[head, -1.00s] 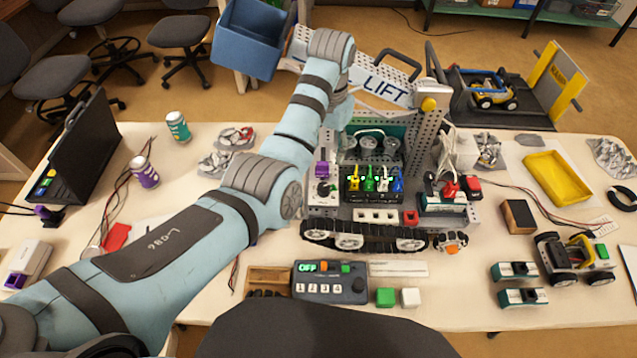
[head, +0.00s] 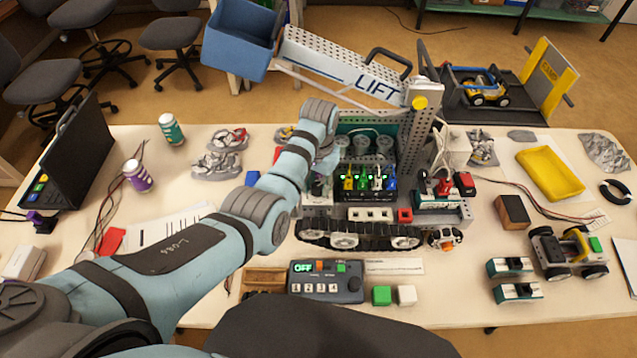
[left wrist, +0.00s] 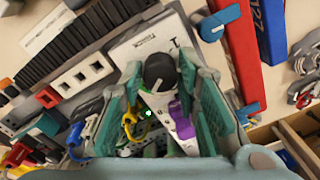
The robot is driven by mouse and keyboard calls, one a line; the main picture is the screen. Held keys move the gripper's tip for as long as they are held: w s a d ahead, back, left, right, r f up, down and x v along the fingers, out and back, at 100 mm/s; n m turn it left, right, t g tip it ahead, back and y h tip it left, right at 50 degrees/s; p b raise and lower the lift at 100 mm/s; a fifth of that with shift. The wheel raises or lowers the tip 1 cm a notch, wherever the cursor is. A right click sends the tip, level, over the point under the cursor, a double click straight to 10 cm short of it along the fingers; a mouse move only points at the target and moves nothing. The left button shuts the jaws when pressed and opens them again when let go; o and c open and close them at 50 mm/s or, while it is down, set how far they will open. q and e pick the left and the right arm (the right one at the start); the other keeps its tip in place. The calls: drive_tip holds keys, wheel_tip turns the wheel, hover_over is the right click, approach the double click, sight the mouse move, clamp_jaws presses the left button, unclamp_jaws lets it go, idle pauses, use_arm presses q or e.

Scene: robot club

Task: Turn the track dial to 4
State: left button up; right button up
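The black track dial (left wrist: 158,70) shows in the left wrist view, on the white and grey front panel of the tracked robot (head: 345,235). A small pale mark shows on the knob; I cannot read which number it points at. My left gripper (left wrist: 160,82) has its teal fingers apart, one on each side of the dial. I cannot tell whether the fingertips touch it. In the head view my left gripper (head: 319,180) is over the panel's left end and hides the dial. My right gripper is not in view.
A purple part (left wrist: 181,120) and a yellow part (left wrist: 133,118) lie close by the fingers. The LIFT arm (head: 345,72) rises behind. A control box (head: 326,283) sits in front of the tracks.

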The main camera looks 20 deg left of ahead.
sight(318, 187)
use_arm(q)
clamp_jaws()
drive_tip(key=shift+m, duration=0.5)
drive_tip(key=o, duration=0.6)
unclamp_jaws()
wheel_tip(318, 187, up, 8)
drive_tip(key=shift+d+f, duration=0.1)
drive_tip(key=shift+f, duration=0.05)
drive_tip(key=shift+f, duration=0.1)
